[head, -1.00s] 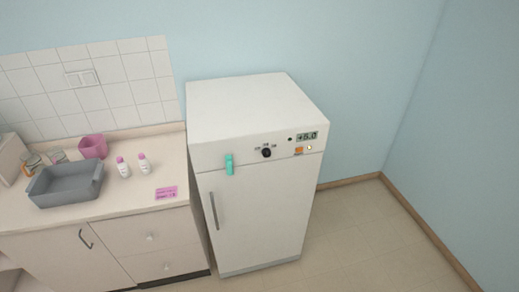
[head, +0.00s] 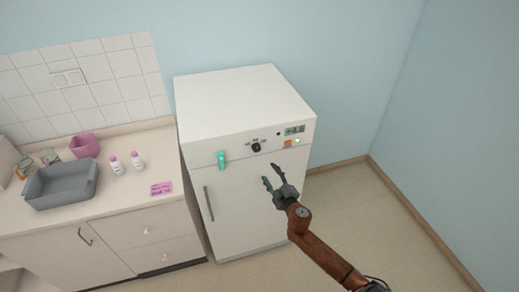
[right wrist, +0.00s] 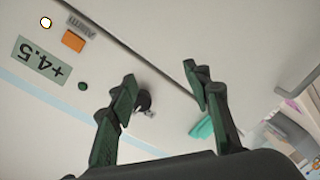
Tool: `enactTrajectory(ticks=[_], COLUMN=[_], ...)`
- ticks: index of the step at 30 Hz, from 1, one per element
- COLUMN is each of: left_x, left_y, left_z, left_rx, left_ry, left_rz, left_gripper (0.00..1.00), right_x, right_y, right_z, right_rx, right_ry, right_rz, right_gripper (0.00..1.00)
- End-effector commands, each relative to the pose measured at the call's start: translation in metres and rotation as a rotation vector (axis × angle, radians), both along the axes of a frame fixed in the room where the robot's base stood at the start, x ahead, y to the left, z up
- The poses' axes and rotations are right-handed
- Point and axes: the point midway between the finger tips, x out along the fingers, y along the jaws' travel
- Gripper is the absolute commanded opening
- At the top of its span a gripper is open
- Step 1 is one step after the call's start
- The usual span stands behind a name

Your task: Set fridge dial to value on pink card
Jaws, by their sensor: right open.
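The white fridge (head: 245,200) has a black dial (head: 256,147) on its top panel. The dial also shows in the right wrist view (right wrist: 144,101), partly behind a finger. My left gripper is not in view.
A teal clip-like piece (head: 221,160) sits on the fridge front, left of the dial. An orange square (head: 288,143) is under the display. The counter (head: 115,205) holds a grey basin (head: 60,196), two white bottles and a pink container (head: 84,146). Floor right of the fridge is clear.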

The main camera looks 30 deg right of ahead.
Motion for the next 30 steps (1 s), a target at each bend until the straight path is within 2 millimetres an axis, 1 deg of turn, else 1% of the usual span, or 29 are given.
enactTrajectory(ticks=[1,3,6,8,13,18,21,25,30], left_x=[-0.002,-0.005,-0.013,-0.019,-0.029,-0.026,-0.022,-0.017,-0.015], left_y=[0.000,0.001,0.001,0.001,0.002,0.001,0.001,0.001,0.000], left_z=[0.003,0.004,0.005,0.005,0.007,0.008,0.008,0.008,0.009], left_rx=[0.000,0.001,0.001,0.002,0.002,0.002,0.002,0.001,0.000], left_ry=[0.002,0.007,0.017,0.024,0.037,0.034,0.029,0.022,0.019], left_rz=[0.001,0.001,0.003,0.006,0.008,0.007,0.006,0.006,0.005], left_gripper=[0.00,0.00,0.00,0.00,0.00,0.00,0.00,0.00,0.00], right_x=[0.002,0.004,0.006,0.010,0.035,0.061,0.072,0.080,0.082], right_y=[0.007,0.014,0.018,0.019,0.016,0.012,0.011,0.010,0.009], right_z=[0.029,0.055,0.072,0.076,0.076,0.075,0.074,0.074,0.073], right_rx=[-0.022,-0.038,-0.052,-0.056,-0.055,-0.054,-0.053,-0.053,-0.052], right_ry=[-0.040,-0.078,-0.105,-0.111,-0.111,-0.109,-0.109,-0.109,-0.108], right_rz=[0.015,0.028,0.036,0.038,0.037,0.037,0.037,0.038,0.038], right_gripper=[0.45,0.45,0.45,0.45,0.45,0.45,0.45,0.45,0.45])
